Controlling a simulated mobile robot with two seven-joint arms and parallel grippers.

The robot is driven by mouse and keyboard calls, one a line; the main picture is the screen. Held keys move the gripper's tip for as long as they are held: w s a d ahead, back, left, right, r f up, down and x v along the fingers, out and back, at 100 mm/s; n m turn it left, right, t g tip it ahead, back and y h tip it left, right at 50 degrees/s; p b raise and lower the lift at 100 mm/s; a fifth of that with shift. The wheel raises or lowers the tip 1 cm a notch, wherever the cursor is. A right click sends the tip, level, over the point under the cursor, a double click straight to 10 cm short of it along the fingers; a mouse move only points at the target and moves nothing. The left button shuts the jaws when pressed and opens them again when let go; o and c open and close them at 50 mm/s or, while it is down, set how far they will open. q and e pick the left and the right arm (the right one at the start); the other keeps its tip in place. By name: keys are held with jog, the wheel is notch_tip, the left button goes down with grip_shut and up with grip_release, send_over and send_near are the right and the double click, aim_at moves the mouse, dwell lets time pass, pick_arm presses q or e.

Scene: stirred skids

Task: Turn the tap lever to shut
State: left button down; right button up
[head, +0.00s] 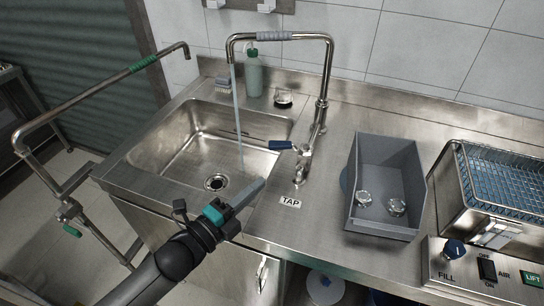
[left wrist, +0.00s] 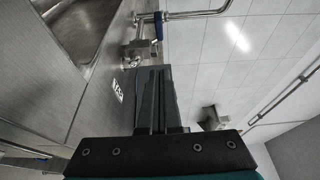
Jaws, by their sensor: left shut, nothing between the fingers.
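The tap (head: 318,100) is a tall steel pipe with a spout bent over the sink, and a stream of water runs from it. Its blue lever (head: 281,145) points left from the valve body, above a TAP label (head: 290,202). In the left wrist view the lever (left wrist: 158,26) and the TAP label (left wrist: 117,91) show near the top and left. My left gripper (head: 262,183) is shut and empty, in front of the sink's right side, below and left of the lever and apart from it. Its fingers show in the left wrist view (left wrist: 157,72). My right gripper is not in view.
The sink (head: 160,165) is left of the tap. A grey bin (head: 383,229) with glass-like knobs stands right of the tap. A steel basket unit (head: 460,210) and a control panel (head: 480,270) stand farther right. A green bottle (head: 253,75) stands behind the sink.

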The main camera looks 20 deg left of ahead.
pick_arm(q)
jog(key=x, duration=0.6)
jog(key=shift+w, duration=0.15)
jog(key=w, duration=0.1)
jog(key=w+a, duration=0.1)
jog(key=w, duration=0.1)
jog(key=shift+b, duration=0.35)
jog(key=shift+w+a, duration=0.2)
jog(key=shift+w, duration=0.3)
jog(key=shift+a, duration=0.15)
